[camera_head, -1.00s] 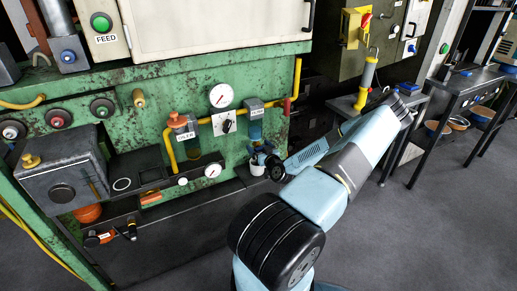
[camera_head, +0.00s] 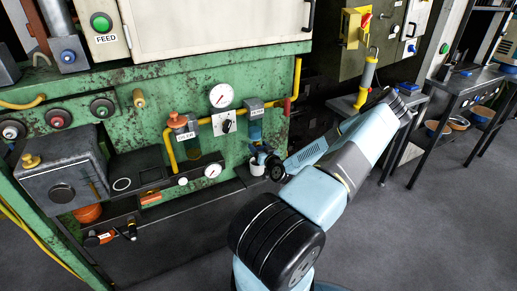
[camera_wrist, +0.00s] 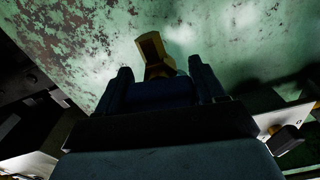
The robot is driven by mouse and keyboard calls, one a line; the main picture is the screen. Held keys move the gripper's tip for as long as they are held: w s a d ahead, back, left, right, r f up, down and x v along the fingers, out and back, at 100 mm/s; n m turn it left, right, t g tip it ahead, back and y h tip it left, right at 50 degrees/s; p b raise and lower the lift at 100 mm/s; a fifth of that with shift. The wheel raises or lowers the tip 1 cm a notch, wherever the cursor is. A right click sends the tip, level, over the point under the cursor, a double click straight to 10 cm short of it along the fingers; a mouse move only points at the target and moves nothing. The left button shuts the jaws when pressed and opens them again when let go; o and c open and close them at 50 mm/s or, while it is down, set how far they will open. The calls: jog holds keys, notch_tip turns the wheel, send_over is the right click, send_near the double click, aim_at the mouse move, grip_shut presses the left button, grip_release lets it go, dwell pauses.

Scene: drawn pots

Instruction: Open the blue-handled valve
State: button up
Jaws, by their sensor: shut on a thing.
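The brass valve body (camera_wrist: 153,48) stands out from the green panel at the top middle of the wrist view. A dark blue handle (camera_wrist: 158,93) lies between my two fingers in that view. My gripper (camera_wrist: 166,82) is shut on this handle, and its body fills the lower part of the view. In the head view my gripper (camera_head: 262,155) is at the green machine's front, below a grey unit with a blue bowl. The valve is mostly hidden there by my gripper and wrist.
A round gauge (camera_head: 221,95), a black knob (camera_head: 227,126) and a yellow pipe (camera_head: 169,150) are to the left. A grey ledge runs below. Open floor lies to the right.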

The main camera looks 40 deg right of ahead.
jog(key=shift+m, duration=0.6)
jog(key=o, duration=1)
jog(key=shift+c, duration=0.2)
jog(key=v, duration=1.4)
jog(key=shift+w, duration=0.15)
